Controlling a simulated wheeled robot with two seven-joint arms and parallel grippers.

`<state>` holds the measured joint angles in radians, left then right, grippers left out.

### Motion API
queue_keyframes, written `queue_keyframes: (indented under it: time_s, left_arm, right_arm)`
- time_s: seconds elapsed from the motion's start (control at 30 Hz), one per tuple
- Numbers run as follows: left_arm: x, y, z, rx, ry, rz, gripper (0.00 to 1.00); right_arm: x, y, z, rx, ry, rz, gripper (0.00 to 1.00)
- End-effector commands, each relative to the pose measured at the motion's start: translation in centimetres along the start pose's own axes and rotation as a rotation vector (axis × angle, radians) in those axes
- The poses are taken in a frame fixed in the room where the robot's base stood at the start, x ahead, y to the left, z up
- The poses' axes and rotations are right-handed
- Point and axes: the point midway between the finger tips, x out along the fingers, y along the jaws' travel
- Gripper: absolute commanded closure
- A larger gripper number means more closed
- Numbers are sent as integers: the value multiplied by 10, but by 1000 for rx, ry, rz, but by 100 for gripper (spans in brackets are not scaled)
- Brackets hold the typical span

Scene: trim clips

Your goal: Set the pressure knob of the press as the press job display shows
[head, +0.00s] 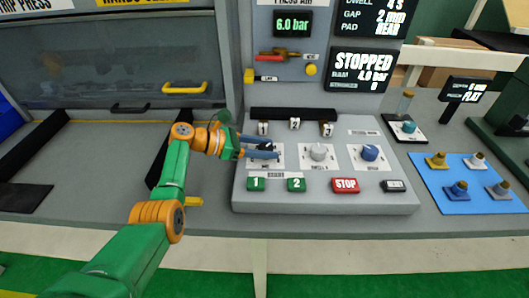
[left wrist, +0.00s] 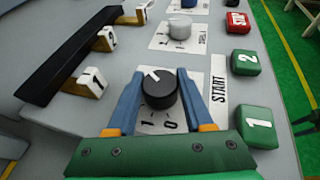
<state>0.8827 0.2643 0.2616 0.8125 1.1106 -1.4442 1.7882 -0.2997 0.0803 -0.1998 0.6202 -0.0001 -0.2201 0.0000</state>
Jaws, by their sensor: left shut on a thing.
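My left gripper (head: 272,151) is shut on the black knob (left wrist: 160,90) at the left of the press's control panel. In the left wrist view, its two blue fingers (left wrist: 160,78) stand on either side of the knob. A white mark on the knob's top points to the upper left in that view. A grey knob (head: 318,152) and a blue knob (head: 370,153) stand to its right. A job display (head: 379,14) shows dwell 4 s, gap 2 mm and pad rear; its top is cut off. A display below it (head: 362,69) reads STOPPED, 4.0 bar.
Green buttons 1 (head: 256,184) and 2 (head: 296,184) and a red STOP button (head: 345,185) line the panel's front. Numbered toggles (head: 295,125) stand behind the knobs. A 6.0 bar display (head: 292,23) hangs above. A blue mat (head: 463,205) with several knobs lies at right.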

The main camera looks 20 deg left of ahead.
Motion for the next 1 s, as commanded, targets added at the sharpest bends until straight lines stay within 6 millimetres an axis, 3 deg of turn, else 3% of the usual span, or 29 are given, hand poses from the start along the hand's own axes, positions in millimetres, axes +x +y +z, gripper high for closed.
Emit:
queue_keyframes:
  time_s: [0.47,0.5,0.57,0.87,1.0]
  left_arm:
    - [1,-2,-2,2,6,-16,100]
    - [1,-1,-2,2,6,-16,38]
    - [1,-1,-2,3,6,-15,22]
    - [-1,0,-1,3,3,-13,19]
    - [-24,0,-1,4,5,-10,19]
  right_arm:
    - [2,0,0,0,0,0,50]
    - [2,0,0,0,0,0,50]
    - [2,0,0,0,0,0,50]
    - [2,0,0,0,0,0,50]
    - [-1,0,0,0,-1,0,50]
